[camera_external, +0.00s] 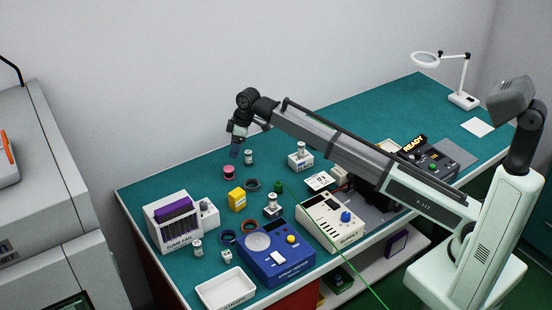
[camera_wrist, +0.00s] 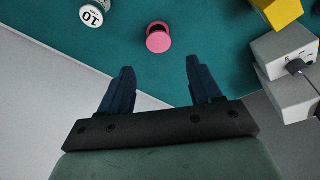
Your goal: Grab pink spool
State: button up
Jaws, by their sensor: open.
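The pink spool (camera_external: 229,172) stands on the teal bench mat near its back edge. My gripper (camera_external: 235,152) is above the mat, near the spool in the external view. In the wrist view my gripper (camera_wrist: 158,80) has its two dark blue fingers spread apart with nothing between them. The spool is apart from both fingers.
A white cylinder marked 10 (camera_wrist: 92,13) stands left of the spool in the wrist view. A yellow box (camera_external: 237,199) and a grey unit with a purple insert (camera_external: 172,221) are nearby. The wall (camera_external: 180,70) rises behind the bench. The mat around the spool is mostly clear.

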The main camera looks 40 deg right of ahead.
aim_at(228, 169)
jog(key=x, duration=1.1)
jog(key=shift+f, duration=0.2)
jog(key=shift+c, duration=0.4)
jog(key=c, duration=0.9)
jog(key=shift+o, duration=0.2)
jog(key=shift+r, duration=0.15)
